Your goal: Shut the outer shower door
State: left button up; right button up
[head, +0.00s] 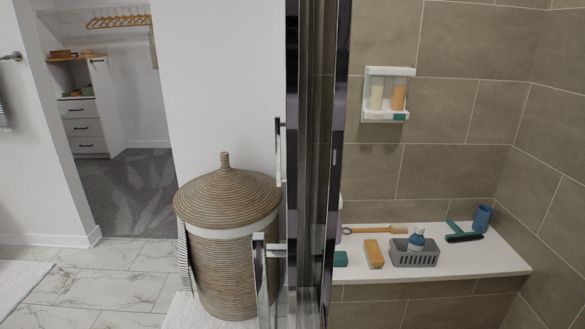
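The shower door shows nearly edge-on as tall, dark and chrome vertical frames (318,160) in the middle of the head view. I cannot clearly tell the outer door panel from the other frames. A slim chrome bar handle (278,150) sticks out to the left of the frames at mid height. A larger, nearer chrome bar handle (261,285) sticks out to the left lower down, its bottom cut off by the picture edge. Neither of my grippers is in view, and nothing is seen touching the handles.
A lidded wicker basket (228,235) stands left of the door, close behind the handles. Right of the frames, a tiled shower bench (500,262) holds a grey caddy (414,258) and several bath items. A wall shelf (388,95) holds bottles. Marble floor (100,280) lies clear at left.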

aim_at(261, 250)
jog(key=j+z, duration=0.5)
jog(key=j, duration=0.7)
jog(key=i+j+z, duration=0.1)
jog(key=j+z, duration=0.2)
jog(key=j, duration=1.25)
jog(key=i+j+z, duration=0.1)
jog(key=j, duration=0.3)
jog(key=i+j+z, duration=0.1)
jog(key=j, duration=0.25)
jog(key=i+j+z, duration=0.1)
jog(key=j, duration=0.3)
jog(key=i+j+z, duration=0.1)
jog(key=j, duration=0.3)
jog(key=i+j+z, duration=0.1)
jog(key=i+j, duration=0.15)
jog(key=j, duration=0.15)
jog(key=l, duration=0.35)
jog(key=k, duration=0.05)
